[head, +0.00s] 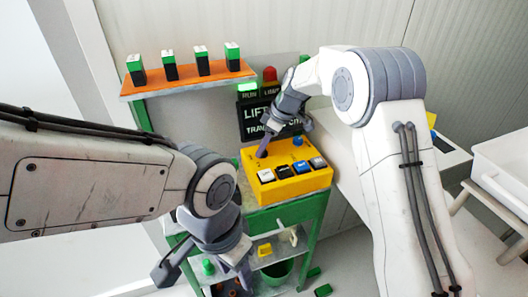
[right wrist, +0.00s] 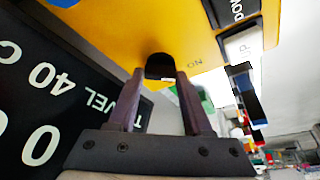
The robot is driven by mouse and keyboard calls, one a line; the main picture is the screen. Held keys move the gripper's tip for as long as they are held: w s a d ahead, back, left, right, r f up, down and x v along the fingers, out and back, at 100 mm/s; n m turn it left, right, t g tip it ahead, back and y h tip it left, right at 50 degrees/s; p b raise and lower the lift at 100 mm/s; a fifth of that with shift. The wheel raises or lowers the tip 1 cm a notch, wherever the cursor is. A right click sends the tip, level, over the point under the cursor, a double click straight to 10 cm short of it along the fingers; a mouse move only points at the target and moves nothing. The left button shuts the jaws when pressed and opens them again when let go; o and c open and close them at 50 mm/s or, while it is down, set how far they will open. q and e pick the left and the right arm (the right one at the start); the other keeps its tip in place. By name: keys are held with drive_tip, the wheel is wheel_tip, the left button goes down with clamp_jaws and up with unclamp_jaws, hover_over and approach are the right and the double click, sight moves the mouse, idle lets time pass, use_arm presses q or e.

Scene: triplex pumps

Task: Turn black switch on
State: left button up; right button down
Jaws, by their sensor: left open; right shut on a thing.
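The black switch (right wrist: 160,67) stands on the yellow control box (head: 288,186), with the lettering "ON" beside it in the right wrist view. My right gripper (right wrist: 162,85) is shut on the black switch, one finger on each side of it. In the head view my right gripper (head: 264,148) reaches down to the back left of the box top and hides the switch there. My left gripper (head: 204,274) is open and empty, low in front of the green stand, apart from the box.
White, black, blue and grey buttons (head: 284,172) line the box's front, and a blue knob (head: 297,141) stands behind. A dark text panel (head: 247,123) rises behind the box, below a red lamp (head: 269,74). An orange shelf (head: 190,80) holds several black-and-green blocks. A green bin (head: 273,273) is below.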

drive_tip(key=shift+w+d+n+g, duration=0.1)
drive_tip(key=shift+n+g, duration=0.2)
drive_tip(key=shift+n, duration=0.5)
drive_tip(key=shift+c, duration=1.6)
unclamp_jaws()
drive_tip(key=shift+r, duration=0.1)
drive_tip(key=w+b+v, duration=0.1)
drive_tip(key=v, duration=0.9)
drive_tip(key=shift+s, duration=0.4)
drive_tip(key=shift+s+r, duration=0.1)
drive_tip(key=shift+r, duration=0.1)
